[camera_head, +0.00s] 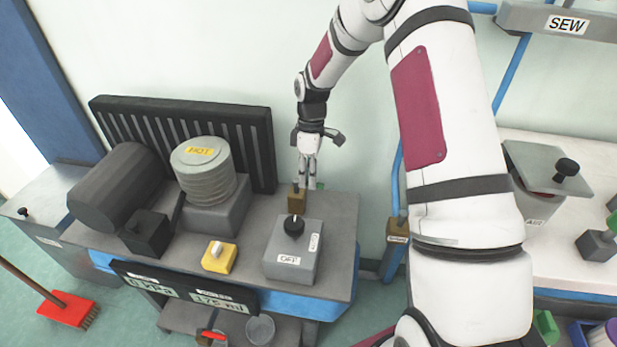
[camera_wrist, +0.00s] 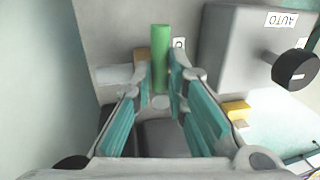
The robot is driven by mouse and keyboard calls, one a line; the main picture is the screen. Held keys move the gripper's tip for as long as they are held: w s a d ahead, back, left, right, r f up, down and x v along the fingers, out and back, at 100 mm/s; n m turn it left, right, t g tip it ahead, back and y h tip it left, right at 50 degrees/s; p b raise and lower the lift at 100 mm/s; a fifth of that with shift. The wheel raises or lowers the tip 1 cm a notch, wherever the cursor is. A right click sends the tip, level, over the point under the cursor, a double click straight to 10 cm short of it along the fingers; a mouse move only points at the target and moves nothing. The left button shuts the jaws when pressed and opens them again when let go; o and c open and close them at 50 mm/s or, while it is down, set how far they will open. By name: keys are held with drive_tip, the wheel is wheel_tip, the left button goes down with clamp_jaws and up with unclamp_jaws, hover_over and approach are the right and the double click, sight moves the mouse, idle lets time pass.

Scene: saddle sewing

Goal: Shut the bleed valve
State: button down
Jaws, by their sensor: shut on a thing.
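The bleed valve shows as a green lever (camera_wrist: 160,45) on a small brass body (camera_wrist: 141,55) in the wrist view. In the head view the brass body (camera_head: 297,200) stands at the back of the grey bench, behind the grey switch box, and only a speck of green shows by my fingers. My gripper (camera_head: 309,182) points down at the valve. In the wrist view my gripper (camera_wrist: 163,75) has its fingertips closed on either side of the green lever, which sticks out beyond them.
The grey switch box (camera_head: 287,262) with a black knob (camera_head: 294,227) stands close in front of the valve. A yellow switch (camera_head: 219,257), a ribbed pot marked HOT (camera_head: 208,180) and a dark cylinder (camera_head: 118,190) stand further left. A black finned panel (camera_head: 250,140) rises behind.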

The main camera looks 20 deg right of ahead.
drive_tip(key=shift+w, duration=0.1)
idle(0.4)
drive_tip(key=c, duration=1.6)
unclamp_jaws()
drive_tip(key=r, duration=0.4)
drive_tip(key=w+d+r, duration=0.1)
drive_tip(key=r, duration=0.3)
drive_tip(key=w+r, duration=0.1)
drive_tip(key=r, duration=0.2)
drive_tip(key=shift+d+r, duration=0.15)
drive_tip(key=shift+r, duration=0.25)
